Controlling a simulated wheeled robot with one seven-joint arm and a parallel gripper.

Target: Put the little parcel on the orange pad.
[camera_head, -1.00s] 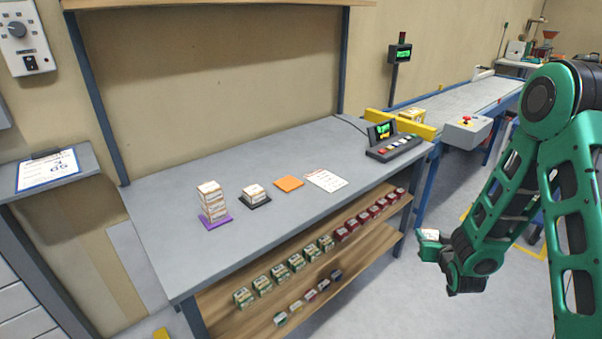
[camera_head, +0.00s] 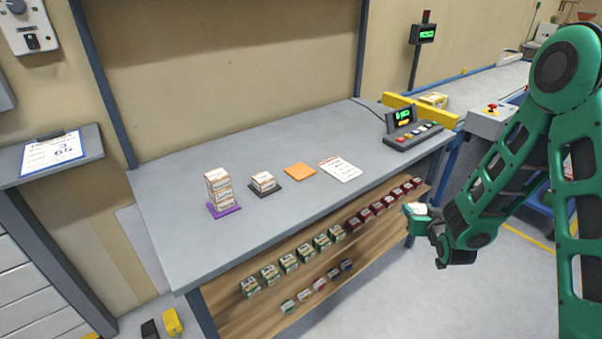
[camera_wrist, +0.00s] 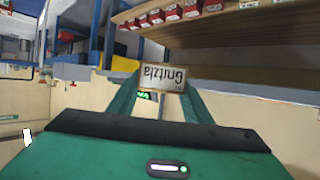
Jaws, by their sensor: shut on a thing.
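My gripper (camera_head: 416,212) is shut on a little parcel (camera_head: 419,208), a small white and tan box, in front of the workbench's right part. In the wrist view the parcel (camera_wrist: 163,77) sits between the green fingers and its label reads upside down. The orange pad (camera_head: 300,172) lies flat and bare on the grey benchtop, well to the left of my gripper. A stack of similar parcels (camera_head: 218,187) stands on a purple pad (camera_head: 225,211), and a lower pile (camera_head: 263,180) sits on a black pad (camera_head: 265,190).
A paper sheet (camera_head: 340,169) lies right of the orange pad. A button console (camera_head: 420,135) stands at the benchtop's right end. The shelf (camera_head: 270,316) below holds green, red and small boxes. A conveyor (camera_head: 480,85) runs behind at the right. The benchtop's front is clear.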

